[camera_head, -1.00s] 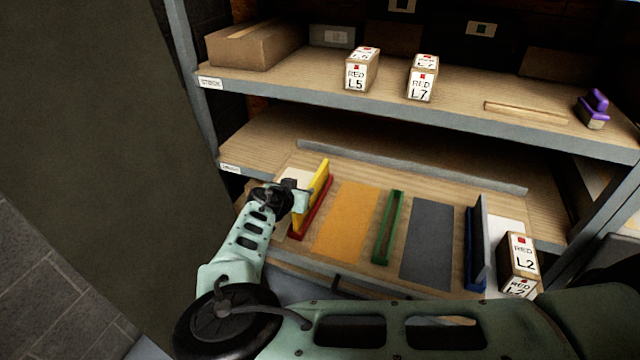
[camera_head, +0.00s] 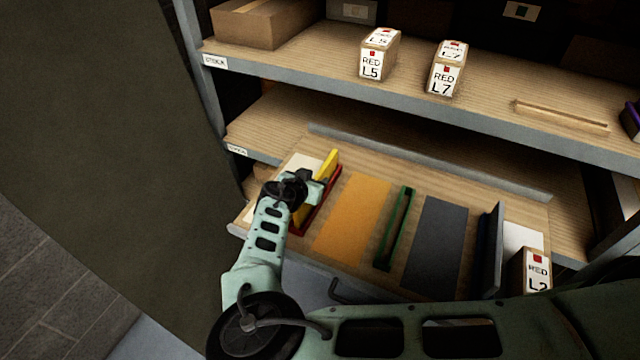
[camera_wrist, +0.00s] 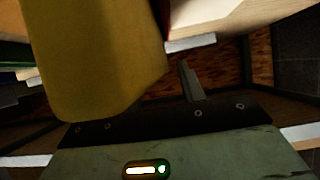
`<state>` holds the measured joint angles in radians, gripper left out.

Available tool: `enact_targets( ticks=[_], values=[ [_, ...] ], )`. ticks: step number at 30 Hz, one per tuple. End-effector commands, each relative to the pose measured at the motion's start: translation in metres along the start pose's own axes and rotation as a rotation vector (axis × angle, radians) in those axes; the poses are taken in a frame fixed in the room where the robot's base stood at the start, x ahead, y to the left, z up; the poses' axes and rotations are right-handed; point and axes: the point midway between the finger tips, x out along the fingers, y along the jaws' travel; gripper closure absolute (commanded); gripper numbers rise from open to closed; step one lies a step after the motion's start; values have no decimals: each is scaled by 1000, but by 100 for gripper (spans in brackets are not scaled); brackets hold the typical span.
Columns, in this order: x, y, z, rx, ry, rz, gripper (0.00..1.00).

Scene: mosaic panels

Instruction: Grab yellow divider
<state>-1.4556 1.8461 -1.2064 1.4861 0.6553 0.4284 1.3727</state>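The yellow divider (camera_head: 329,166) stands upright at the red slot (camera_head: 322,213), towards the left of the sloped wooden panel. In the head view my gripper (camera_head: 314,187) is right at its left face and hides its middle. In the wrist view the yellow divider (camera_wrist: 95,60) fills the upper left, very close to the camera. One grey finger of my gripper (camera_wrist: 185,72) shows just right of the divider, with a gap visible between them. The other finger is hidden. I see no firm hold on the divider.
A green slot (camera_head: 394,228) stands between the orange area (camera_head: 352,215) and the dark grey area (camera_head: 438,238). A grey divider (camera_head: 490,250) stands further right, near the RED L2 box (camera_head: 537,270). The upper shelf edge (camera_head: 400,103) runs above the panel.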

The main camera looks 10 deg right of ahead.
Motion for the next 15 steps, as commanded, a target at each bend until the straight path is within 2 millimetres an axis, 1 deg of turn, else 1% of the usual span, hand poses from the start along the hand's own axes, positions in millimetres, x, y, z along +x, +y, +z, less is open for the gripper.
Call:
enact_targets(
  ticks=[2, 3, 5, 6, 15],
  values=[
    [0, 0, 0, 0, 0, 0, 60],
    [0, 0, 0, 0, 0, 0, 71],
    [0, 0, 0, 1, 0, 0, 88],
    [0, 0, 0, 1, 0, 1, 99],
    [0, 0, -1, 1, 1, 0, 100]
  ],
)
